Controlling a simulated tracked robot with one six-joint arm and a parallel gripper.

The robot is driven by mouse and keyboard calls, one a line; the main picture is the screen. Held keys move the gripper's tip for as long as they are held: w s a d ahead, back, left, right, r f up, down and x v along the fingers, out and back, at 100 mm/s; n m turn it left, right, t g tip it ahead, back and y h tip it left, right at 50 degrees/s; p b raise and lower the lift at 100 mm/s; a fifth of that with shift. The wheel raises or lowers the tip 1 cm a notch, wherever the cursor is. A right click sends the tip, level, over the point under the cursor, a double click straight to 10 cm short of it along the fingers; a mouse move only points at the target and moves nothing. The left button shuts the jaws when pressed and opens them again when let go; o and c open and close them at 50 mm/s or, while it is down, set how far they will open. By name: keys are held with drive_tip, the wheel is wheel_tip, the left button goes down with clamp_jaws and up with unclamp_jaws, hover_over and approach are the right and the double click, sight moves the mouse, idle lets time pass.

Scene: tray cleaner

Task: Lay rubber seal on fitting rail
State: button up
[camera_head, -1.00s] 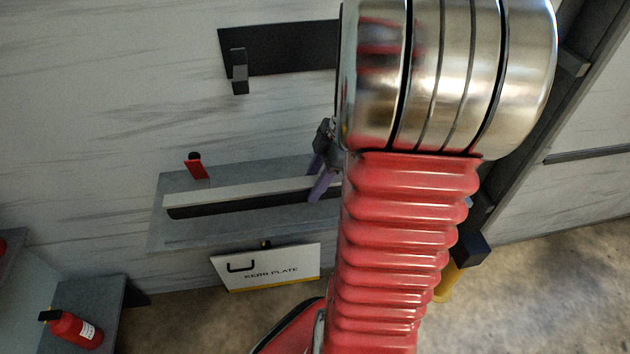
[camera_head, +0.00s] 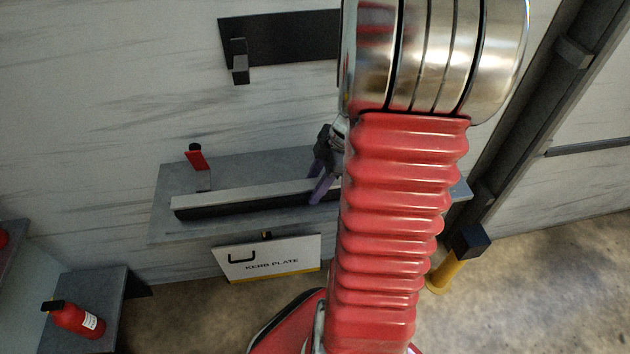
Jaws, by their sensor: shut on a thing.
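A long bar with a light grey top and a black front face (camera_head: 240,207), which I take for the rubber seal, runs level across a grey ledge (camera_head: 180,233) on the wall. My gripper (camera_head: 319,188), with purple fingers, is shut on the bar towards its right part. The bar's right end is hidden behind my arm. I cannot tell whether the bar touches the ledge or hangs just above it. The ledge may be the fitting rail; I see no other clear rail. A red handle with a black tip (camera_head: 196,157) stands at the ledge's back left, behind the bar.
A white plate marked KERB PLATE (camera_head: 270,264) hangs below the ledge. A black wall panel (camera_head: 280,40) with a hook is above. A yellow post with a black top (camera_head: 452,268) is at right.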

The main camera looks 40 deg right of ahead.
drive_tip(key=shift+f, duration=0.25)
idle(0.6)
drive_tip(key=o, duration=1.5)
drive_tip(key=shift+f, duration=0.1)
drive_tip(key=shift+d+r, duration=0.25)
drive_tip(key=shift+r, duration=0.15)
drive_tip(key=v, duration=1.3)
drive_tip(key=shift+s, duration=0.25)
